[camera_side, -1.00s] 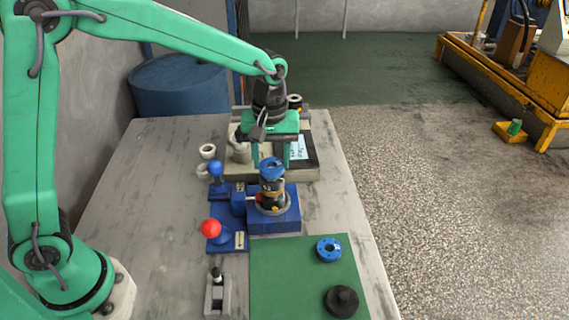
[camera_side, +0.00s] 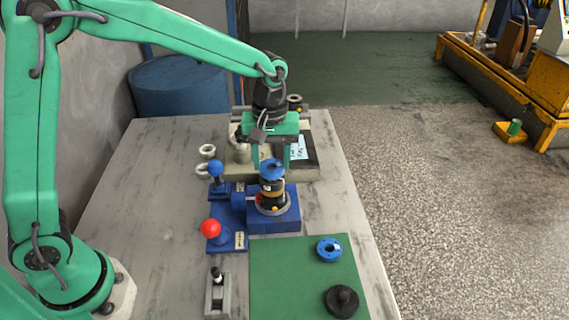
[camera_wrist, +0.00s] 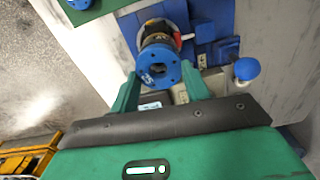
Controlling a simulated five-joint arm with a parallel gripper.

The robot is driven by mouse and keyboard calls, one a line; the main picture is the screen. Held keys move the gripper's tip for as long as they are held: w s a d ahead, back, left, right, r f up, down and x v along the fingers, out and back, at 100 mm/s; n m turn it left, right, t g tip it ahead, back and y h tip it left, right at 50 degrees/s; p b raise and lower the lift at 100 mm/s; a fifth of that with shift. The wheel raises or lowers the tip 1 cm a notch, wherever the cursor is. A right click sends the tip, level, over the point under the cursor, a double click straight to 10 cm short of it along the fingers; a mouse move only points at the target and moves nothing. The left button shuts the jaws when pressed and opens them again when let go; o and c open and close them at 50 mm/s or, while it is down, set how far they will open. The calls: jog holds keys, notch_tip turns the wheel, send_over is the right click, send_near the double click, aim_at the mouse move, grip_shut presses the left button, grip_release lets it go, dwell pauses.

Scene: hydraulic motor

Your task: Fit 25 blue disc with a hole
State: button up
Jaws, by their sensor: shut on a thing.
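A blue disc with a hole (camera_side: 272,174) is at the top of the dark motor stack (camera_side: 271,190) on the blue fixture (camera_side: 285,221). It also shows in the wrist view (camera_wrist: 172,63), with bolt holes around its central hole and a white mark like "25". My gripper (camera_side: 271,166) points down over the stack, with one green finger on each side of the disc, shut on it. In the wrist view my gripper (camera_wrist: 160,72) has the disc between its fingertips. Whether the disc fully touches the part below cannot be told.
A red knob (camera_side: 210,228) and a blue knob (camera_side: 215,168) stand left of the fixture. Another blue part (camera_side: 328,249) and a black part (camera_side: 341,301) lie on the green mat (camera_side: 280,275). A grey holder (camera_side: 217,297) stands at the front. The table's left side is clear.

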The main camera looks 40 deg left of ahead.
jog(key=shift+f, duration=0.55)
dwell(3.2)
jog(key=o, duration=1.6)
jog(key=shift+r, duration=0.1)
jog(key=shift+r, duration=2.3)
